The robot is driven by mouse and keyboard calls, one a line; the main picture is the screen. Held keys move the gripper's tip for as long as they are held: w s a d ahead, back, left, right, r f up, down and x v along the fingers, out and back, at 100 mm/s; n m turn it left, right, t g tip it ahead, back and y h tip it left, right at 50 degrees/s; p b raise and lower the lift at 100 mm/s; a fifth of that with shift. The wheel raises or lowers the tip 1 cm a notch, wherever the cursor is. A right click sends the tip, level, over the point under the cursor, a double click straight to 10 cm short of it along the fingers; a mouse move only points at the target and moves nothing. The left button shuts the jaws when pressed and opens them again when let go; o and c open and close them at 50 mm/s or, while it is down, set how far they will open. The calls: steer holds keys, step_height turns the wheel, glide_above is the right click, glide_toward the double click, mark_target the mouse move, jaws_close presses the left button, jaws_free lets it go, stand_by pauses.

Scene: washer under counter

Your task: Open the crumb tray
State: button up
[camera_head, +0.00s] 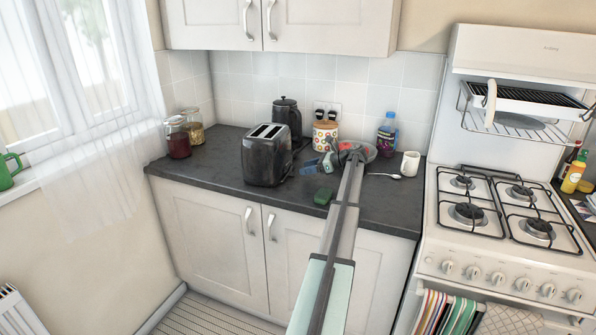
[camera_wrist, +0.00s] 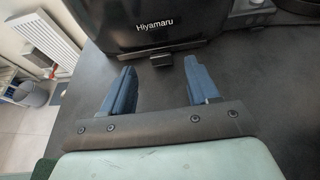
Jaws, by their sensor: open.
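The black two-slot toaster (camera_head: 267,160) stands upright on the dark counter. Its lower side, with the name Hiyamaru, fills the top of the wrist view (camera_wrist: 120,22). A thin crumb tray edge (camera_wrist: 190,48) runs along its base. A small dark tab (camera_wrist: 160,62) sticks out from the middle of that edge, and the tray looks shut. My gripper (camera_head: 312,166) is to the right of the toaster, low over the counter. Its two blue fingers also show in the wrist view (camera_wrist: 159,70). They are open and empty, one on each side of the tab, with no contact visible.
A bowl (camera_head: 362,151) is partly behind my arm. The counter (camera_wrist: 250,85) around my fingers is clear.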

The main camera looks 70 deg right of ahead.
mark_target(295, 170)
steer(key=shift+x, duration=2.5)
jaws_close()
